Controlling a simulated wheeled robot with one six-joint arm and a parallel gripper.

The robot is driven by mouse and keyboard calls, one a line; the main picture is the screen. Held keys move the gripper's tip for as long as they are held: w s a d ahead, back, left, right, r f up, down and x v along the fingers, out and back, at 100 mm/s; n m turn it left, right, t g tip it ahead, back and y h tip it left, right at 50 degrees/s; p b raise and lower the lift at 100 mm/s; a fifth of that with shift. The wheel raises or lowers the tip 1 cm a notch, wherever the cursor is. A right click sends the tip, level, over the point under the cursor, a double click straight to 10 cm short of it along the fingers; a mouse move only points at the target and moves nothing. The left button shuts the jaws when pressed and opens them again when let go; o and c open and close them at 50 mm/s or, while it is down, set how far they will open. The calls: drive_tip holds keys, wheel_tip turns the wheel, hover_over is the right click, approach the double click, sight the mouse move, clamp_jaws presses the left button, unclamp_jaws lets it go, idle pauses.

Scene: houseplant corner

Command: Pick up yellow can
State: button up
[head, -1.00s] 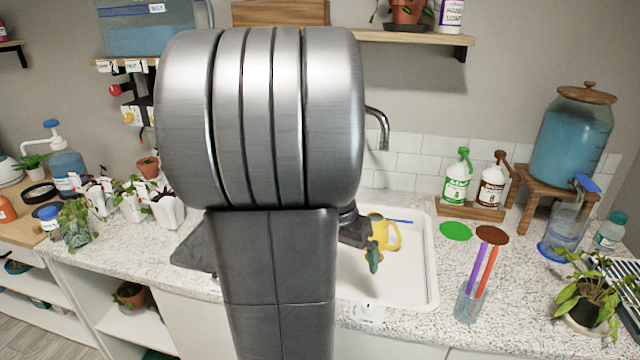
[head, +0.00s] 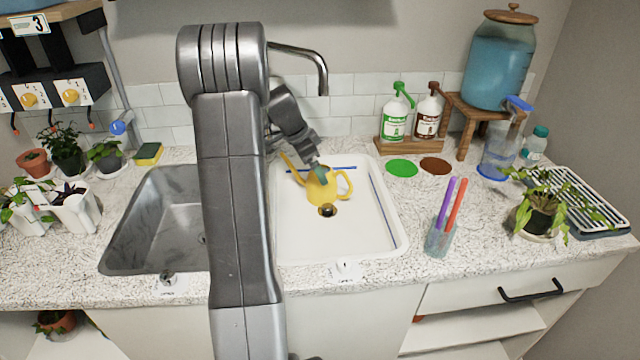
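The yellow can (head: 326,192) is a small watering can in the white sink basin (head: 385,232), just behind the drain. Its spout points up and left, and its handle is on the right. My gripper (head: 319,173) reaches down from the upper left to the top of the can and covers part of its upper body. The fingers are small and partly hidden here. I cannot tell whether they are open or shut, or whether they touch the can.
A steel basin (head: 150,225) lies left, partly behind my arm. A faucet (head: 318,65) rises behind the sinks. Green (head: 395,118) and brown (head: 428,117) labelled bottles stand behind right. A cup (head: 438,240) with purple and red sticks stands on the right counter.

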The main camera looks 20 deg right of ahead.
drive_tip(key=x, duration=0.5)
drive_tip(key=p+x, duration=0.1)
drive_tip(key=x, duration=0.1)
drive_tip(key=shift+w+a+f, duration=0.1)
drive_tip(key=shift+a+f, duration=0.1)
drive_tip(key=shift+f, duration=0.15)
drive_tip(key=shift+c, duration=0.2)
drive_tip(key=shift+r, duration=0.1)
drive_tip(key=c, duration=1.4)
